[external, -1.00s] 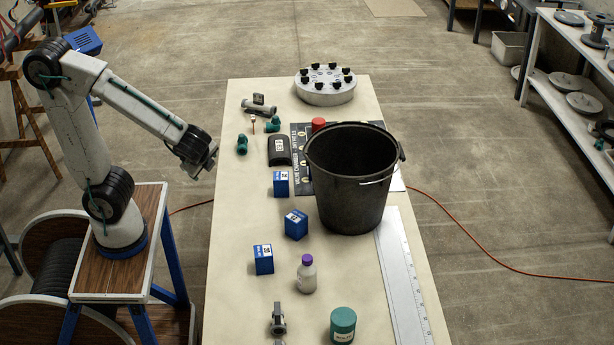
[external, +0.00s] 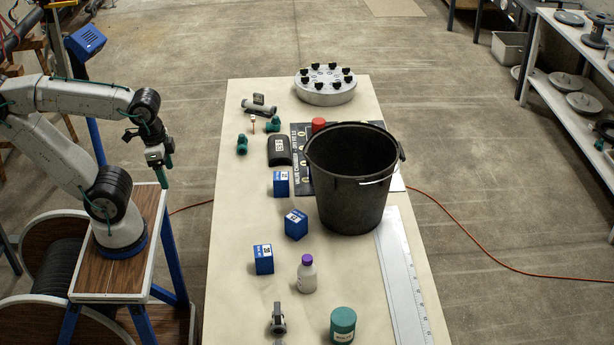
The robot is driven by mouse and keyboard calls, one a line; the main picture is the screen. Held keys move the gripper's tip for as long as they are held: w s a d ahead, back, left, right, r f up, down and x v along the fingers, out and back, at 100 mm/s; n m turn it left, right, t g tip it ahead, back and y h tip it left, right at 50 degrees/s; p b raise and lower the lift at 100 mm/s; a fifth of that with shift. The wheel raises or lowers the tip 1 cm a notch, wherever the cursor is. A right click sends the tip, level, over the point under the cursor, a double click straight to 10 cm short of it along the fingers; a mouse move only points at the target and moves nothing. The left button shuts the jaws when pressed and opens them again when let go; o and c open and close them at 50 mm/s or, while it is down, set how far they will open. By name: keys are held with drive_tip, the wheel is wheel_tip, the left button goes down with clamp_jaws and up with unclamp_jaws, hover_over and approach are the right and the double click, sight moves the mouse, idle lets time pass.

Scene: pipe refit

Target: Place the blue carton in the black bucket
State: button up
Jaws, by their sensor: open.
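Three blue cartons stand on the long table: one (external: 281,184) at the back near the black case, one (external: 296,225) in the middle beside the bucket, and one (external: 263,259) nearer the front left. The black bucket (external: 348,190) stands upright on the table to the right of the cartons, its wire handle down at its right side. No carton shows in the part of its inside that I see. My gripper (external: 162,178) is open and points down, left of the table and apart from every carton. It appears empty.
A white bottle with a purple cap (external: 307,274) and a teal jar (external: 342,325) stand near the front. A black case (external: 279,151), green fittings (external: 242,145) and a round flange (external: 325,85) occupy the back.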

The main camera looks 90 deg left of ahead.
drive_tip(key=w+a+f+m+t+y, duration=0.15)
drive_tip(key=w+a, duration=0.35)
drive_tip(key=w, duration=0.5)
drive_tip(key=w+a+f+m+t+y, duration=0.1)
drive_tip(key=w+a+t, duration=0.3)
drive_tip(key=w, duration=0.6)
drive_tip(key=w+a+f+m+t+y, duration=0.15)
drive_tip(key=w+a, duration=0.35)
drive_tip(key=w, duration=0.5)
drive_tip(key=m+g+h, duration=0.3)
drive_tip(key=m+h, duration=0.2)
drive_tip(key=h, duration=0.5)
approach(303, 232)
drive_tip(key=shift+d+f, duration=0.1)
drive_tip(key=shift+f, duration=0.1)
drive_tip(key=x, duration=0.7)
drive_tip(key=shift+w+d, duration=0.1)
drive_tip(key=shift+d, duration=0.05)
drive_tip(key=c, duration=1.1)
drive_tip(key=shift+c, duration=0.2)
